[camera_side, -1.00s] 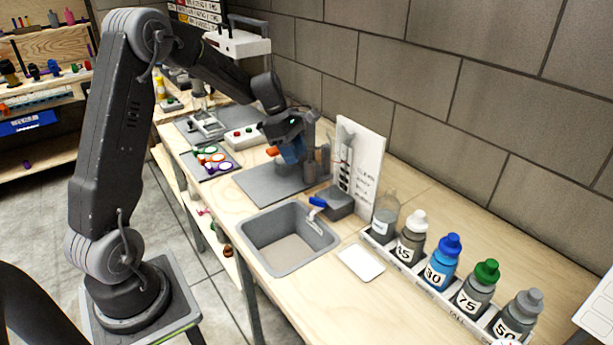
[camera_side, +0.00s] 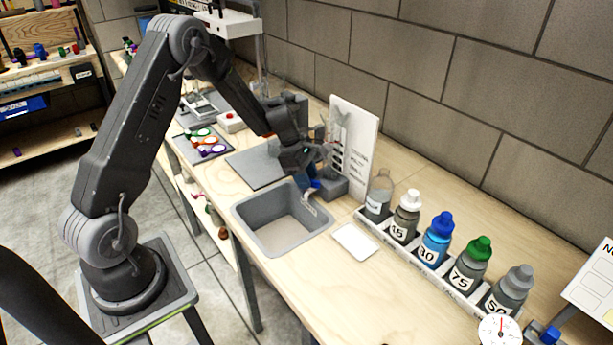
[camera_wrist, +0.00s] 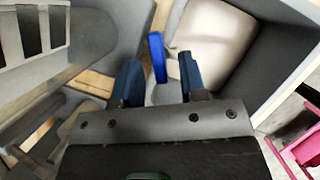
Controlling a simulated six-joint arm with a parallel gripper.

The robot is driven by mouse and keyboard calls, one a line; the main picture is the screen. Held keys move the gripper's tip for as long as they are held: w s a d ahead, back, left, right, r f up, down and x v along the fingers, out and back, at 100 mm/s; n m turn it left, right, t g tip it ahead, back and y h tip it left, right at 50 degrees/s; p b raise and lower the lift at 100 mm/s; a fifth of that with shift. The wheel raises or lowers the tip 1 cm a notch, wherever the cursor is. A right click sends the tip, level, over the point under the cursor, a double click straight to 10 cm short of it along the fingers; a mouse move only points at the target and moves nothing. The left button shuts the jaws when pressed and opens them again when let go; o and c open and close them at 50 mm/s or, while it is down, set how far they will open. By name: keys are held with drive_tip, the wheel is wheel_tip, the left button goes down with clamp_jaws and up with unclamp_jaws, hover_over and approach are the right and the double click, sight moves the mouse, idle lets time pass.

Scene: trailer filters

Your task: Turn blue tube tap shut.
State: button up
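A blue tap lever (camera_wrist: 157,57) shows in the wrist view, between and just beyond the two dark-blue fingers of my open gripper (camera_wrist: 160,82). I see a gap on both sides of the lever, so it is not gripped. In the side view my gripper (camera_side: 309,184) reaches down at the back rim of the grey sink (camera_side: 250,240), beside the grey tap block (camera_side: 334,189). There the arm and fingers largely cover the lever, and its exact angle is hard to tell.
A white panel (camera_side: 356,135) stands close behind the gripper. A rack of labelled bottles (camera_side: 436,240) and a white pad (camera_side: 355,242) lie to the right of the sink. A grey mat (camera_side: 248,166) is to the left.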

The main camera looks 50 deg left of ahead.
clamp_jaws()
drive_tip(key=shift+w+a+m+g, duration=0.15)
drive_tip(key=shift+m+g, duration=0.55)
drive_tip(key=shift+m, duration=0.9)
unclamp_jaws()
